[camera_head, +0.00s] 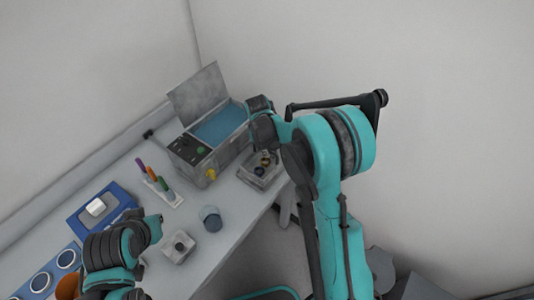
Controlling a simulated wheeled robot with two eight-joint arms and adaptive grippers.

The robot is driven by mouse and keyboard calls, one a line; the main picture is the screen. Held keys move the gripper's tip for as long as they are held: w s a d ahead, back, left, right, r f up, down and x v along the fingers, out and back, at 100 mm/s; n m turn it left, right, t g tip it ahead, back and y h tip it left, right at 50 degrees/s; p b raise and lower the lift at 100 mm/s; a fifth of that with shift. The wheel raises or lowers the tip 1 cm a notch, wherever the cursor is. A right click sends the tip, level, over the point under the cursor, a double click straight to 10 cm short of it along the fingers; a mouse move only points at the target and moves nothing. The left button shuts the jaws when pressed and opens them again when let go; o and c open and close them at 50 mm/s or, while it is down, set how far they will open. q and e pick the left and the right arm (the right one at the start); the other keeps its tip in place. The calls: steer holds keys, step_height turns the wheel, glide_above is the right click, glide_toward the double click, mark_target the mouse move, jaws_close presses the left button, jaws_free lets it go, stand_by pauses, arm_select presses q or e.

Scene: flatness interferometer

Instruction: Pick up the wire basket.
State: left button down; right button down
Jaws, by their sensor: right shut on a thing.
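A small grey basket-like holder (254,178), which I take for the wire basket, is at the right edge of the bench, beside the instrument with the raised lid. Small dark and yellowish pieces show in it. My right gripper (264,156) reaches down over it and is shut on it; my wrist and the small scale hide the exact contact of the fingers. I cannot tell whether the basket is clear of the bench top.
The instrument (188,149) with its raised lid stands behind. A rack of coloured pens (167,191), a blue-grey cup (211,219), a small grey block (178,247) and a blue case (82,215) stand on the bench. The bench's right edge is close to the basket.

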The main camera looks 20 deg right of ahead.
steer(key=shift+r, duration=0.5)
step_height(320, 180, up, 3)
steer(key=shift+f+p, duration=0.15)
steer(key=shift+p, duration=0.3)
steer(key=s+d+r+p, duration=0.2)
steer(key=s+d+r, duration=0.4)
steer(key=s+d, duration=0.15)
step_height(320, 180, up, 8)
steer(key=s+p, duration=0.1)
steer(key=p, duration=0.4)
steer(key=shift+s+r+p, duration=0.15)
steer(key=shift+s+p, duration=0.15)
